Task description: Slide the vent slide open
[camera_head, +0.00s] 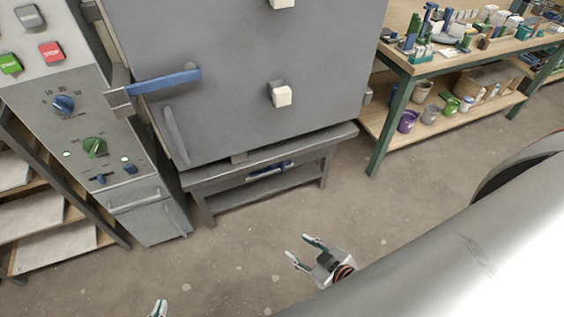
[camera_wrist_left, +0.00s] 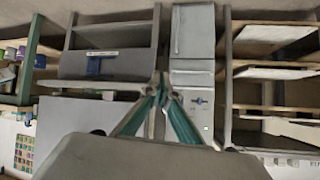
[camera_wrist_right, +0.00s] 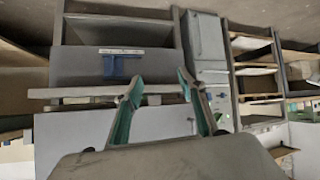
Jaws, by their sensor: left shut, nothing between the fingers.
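The vent slide appears to be the blue tab (camera_head: 270,166) in a slot on the stand under the grey kiln (camera_head: 235,95). The tab also shows in the left wrist view (camera_wrist_left: 97,64) and in the right wrist view (camera_wrist_right: 122,64), beside a pale marked strip. My left gripper (camera_head: 159,307) is shut and empty, at the bottom edge of the head view, well apart from the tab. My right gripper (camera_head: 300,247) is open and empty over the floor, in front of the stand and apart from the tab.
A control cabinet (camera_head: 80,125) with dials and buttons stands left of the kiln. A blue kiln handle (camera_head: 165,82) juts out above the stand. A green-legged workbench (camera_head: 400,65) with buckets stands at the right. The floor (camera_head: 240,260) before the stand is clear.

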